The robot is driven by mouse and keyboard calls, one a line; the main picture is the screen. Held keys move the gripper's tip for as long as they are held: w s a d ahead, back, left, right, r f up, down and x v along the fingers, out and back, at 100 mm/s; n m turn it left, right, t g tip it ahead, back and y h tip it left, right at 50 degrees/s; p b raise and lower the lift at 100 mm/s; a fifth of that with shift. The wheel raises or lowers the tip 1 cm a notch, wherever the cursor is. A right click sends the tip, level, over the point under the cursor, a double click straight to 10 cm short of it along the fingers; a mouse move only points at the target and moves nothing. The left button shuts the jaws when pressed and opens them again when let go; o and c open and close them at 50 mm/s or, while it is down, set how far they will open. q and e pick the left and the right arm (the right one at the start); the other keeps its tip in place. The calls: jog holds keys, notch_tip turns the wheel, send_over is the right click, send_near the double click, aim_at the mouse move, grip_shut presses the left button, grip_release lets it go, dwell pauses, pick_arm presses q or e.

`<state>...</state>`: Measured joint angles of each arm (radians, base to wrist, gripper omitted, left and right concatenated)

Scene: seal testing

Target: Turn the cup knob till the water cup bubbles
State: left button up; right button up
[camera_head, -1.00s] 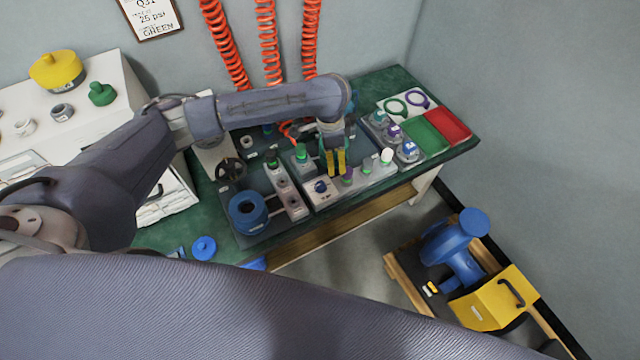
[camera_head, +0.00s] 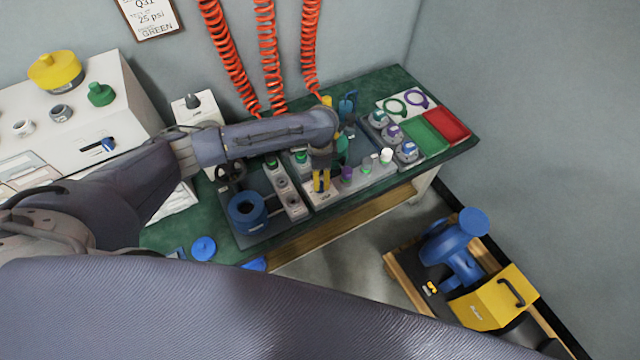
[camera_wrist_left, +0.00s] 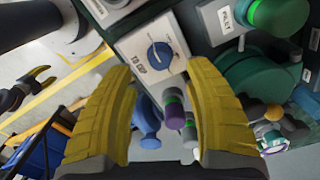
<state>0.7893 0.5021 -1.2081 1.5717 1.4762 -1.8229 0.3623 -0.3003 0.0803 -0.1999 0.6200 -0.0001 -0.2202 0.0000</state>
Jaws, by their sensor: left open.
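The blue cup knob (camera_wrist_left: 160,54) sits on a white square plate (camera_wrist_left: 180,37) marked "TO CUP" in the left wrist view. My left gripper (camera_head: 321,188) has yellow fingers and points down over this plate in the head view, hiding the knob there. In the left wrist view, its two fingers are spread apart and empty (camera_wrist_left: 159,68), with the knob showing between and beyond their tips. I cannot tell from this view whether they touch it. I cannot make out the water cup.
Purple-topped (camera_head: 347,174), green-topped and white-topped (camera_head: 386,156) posts stand close to the right of the gripper. A blue flanged ring (camera_head: 247,212) sits to the left. Red (camera_head: 447,125) and green trays lie at the right end of the bench. Orange coiled hoses (camera_head: 267,60) hang behind.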

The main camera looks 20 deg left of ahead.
pick_arm(q)
jog(key=shift+f, duration=2.8)
grip_shut()
